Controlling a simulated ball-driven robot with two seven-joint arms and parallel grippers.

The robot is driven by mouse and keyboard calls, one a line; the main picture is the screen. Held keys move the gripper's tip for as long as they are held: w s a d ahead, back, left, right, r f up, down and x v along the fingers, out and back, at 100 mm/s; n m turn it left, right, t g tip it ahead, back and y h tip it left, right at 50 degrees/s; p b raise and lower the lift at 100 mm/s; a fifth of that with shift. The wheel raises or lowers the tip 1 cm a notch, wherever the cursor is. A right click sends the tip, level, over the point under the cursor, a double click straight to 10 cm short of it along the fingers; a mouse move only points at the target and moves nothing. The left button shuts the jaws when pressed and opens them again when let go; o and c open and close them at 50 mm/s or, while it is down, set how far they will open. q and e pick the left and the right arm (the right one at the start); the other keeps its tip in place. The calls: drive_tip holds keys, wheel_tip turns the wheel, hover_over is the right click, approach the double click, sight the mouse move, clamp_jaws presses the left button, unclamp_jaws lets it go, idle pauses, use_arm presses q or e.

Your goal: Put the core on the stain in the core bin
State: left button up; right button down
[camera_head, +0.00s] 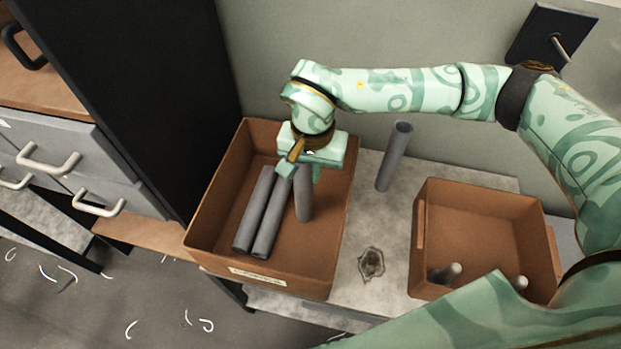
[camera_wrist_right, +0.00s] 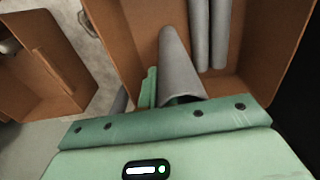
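The stain (camera_head: 371,262) is a dark ragged patch on the grey tabletop, with no core on it. The brown bin with a label on its front (camera_head: 335,265) stands left of it. My right gripper (camera_head: 303,170) is over this bin, its fingers close on both sides of the upper end of a grey core (camera_head: 304,200). The core points down inside the bin; whether its lower end touches the floor is unclear. In the right wrist view this core (camera_wrist_right: 178,65) runs away from the gripper, beside one green finger (camera_wrist_right: 149,88). My left gripper is out of view.
Two grey cores (camera_head: 255,210) lie side by side in the labelled bin. Another grey core (camera_head: 395,155) stands on the table behind the stain. A second brown bin (camera_head: 480,195), at right, holds short grey pieces (camera_head: 447,272). A dark panel (camera_head: 160,90) rises at left.

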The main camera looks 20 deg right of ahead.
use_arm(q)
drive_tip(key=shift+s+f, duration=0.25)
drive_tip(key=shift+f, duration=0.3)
use_arm(e)
wheel_tip(320, 180, down, 3)
drive_tip(key=shift+a+r, duration=0.1)
drive_tip(key=shift+r, duration=0.1)
use_arm(q)
drive_tip(key=shift+b, duration=0.3)
use_arm(e)
drive_tip(key=shift+f, duration=0.1)
drive_tip(key=c, duration=1.7)
unclamp_jaws()
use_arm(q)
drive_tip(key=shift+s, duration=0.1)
